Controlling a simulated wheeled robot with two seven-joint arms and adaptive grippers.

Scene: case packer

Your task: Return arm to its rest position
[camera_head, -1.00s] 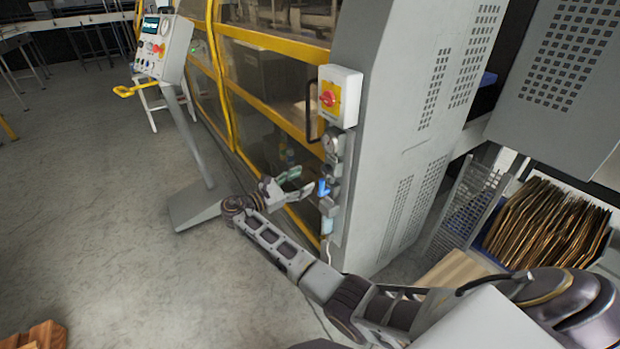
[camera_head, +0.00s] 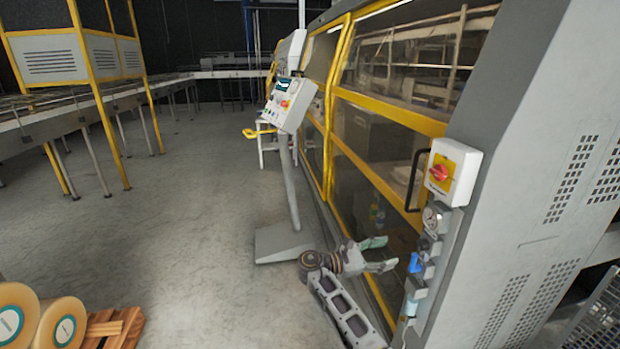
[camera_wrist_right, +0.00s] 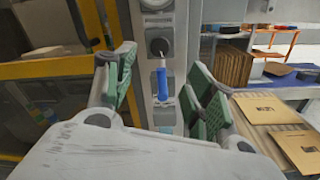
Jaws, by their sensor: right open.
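My right gripper (camera_head: 384,254) is open and empty in the head view, low in the middle right, in front of the machine's yellow-framed side. Its two fingers point right, toward a small blue valve handle (camera_head: 414,262) on the machine's column, with a gap between. In the right wrist view the green-padded fingers (camera_wrist_right: 160,95) stand apart, and the blue handle (camera_wrist_right: 162,84) appears between them but farther off. My left gripper is in neither view.
A red-and-yellow switch box (camera_head: 452,172) and a round gauge (camera_head: 433,216) sit above the blue handle. A control panel (camera_head: 287,102) stands on a post left of the machine. Large rolls (camera_head: 38,322) lie at lower left. Open floor (camera_head: 190,220) lies between.

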